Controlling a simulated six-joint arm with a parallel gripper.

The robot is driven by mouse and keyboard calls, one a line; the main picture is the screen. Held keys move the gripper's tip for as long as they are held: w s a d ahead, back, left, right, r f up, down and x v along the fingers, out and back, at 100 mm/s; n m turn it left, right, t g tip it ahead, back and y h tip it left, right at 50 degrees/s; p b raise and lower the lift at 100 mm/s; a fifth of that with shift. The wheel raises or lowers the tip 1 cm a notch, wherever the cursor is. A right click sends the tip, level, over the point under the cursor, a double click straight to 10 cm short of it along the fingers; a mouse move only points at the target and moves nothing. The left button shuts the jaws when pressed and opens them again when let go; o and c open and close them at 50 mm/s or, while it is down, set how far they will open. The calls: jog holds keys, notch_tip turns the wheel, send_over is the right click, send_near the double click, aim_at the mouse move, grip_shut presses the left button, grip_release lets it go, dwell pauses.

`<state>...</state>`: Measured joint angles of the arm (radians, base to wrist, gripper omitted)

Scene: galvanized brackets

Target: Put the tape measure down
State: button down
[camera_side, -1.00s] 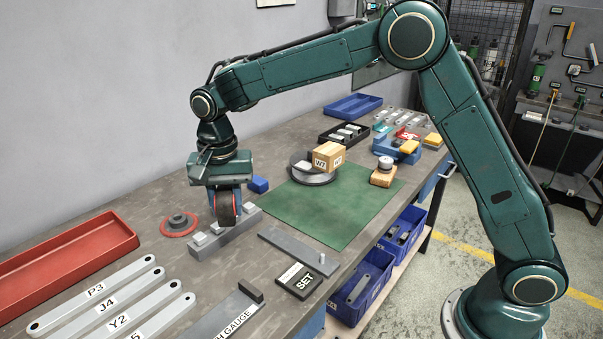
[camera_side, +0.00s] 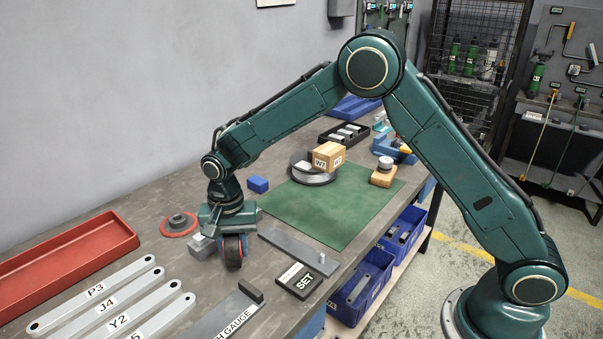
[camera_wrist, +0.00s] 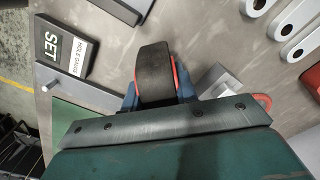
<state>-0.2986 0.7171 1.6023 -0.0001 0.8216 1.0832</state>
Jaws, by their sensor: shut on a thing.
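The tape measure (camera_side: 233,255) is a dark, rounded body with red edges. My gripper (camera_side: 233,239) is shut on it from above and holds it upright. In the wrist view the black, red-edged tape measure (camera_wrist: 154,75) sits between my blue fingers. Its lower edge is at or close to the bench top; I cannot tell whether it touches. It is in front of a grey stepped block (camera_side: 203,247), which my gripper partly hides.
A flat grey plate with a pin (camera_side: 300,250) and a black SET box (camera_side: 298,280) lie to the right. The labelled bars (camera_side: 110,300) and red tray (camera_side: 70,262) are left. A red ring with a grey hub (camera_side: 180,224) lies behind left. The green mat (camera_side: 330,215) has bare room.

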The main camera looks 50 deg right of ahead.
aim_at(235, 258)
jog(key=shift+f, duration=1.85)
jog(key=shift+f, duration=0.1)
jog(key=c, duration=1.1)
grip_release()
notch_tip(235, 258, up, 12)
jog(key=shift+f, duration=0.25)
jog(key=shift+r, duration=0.35)
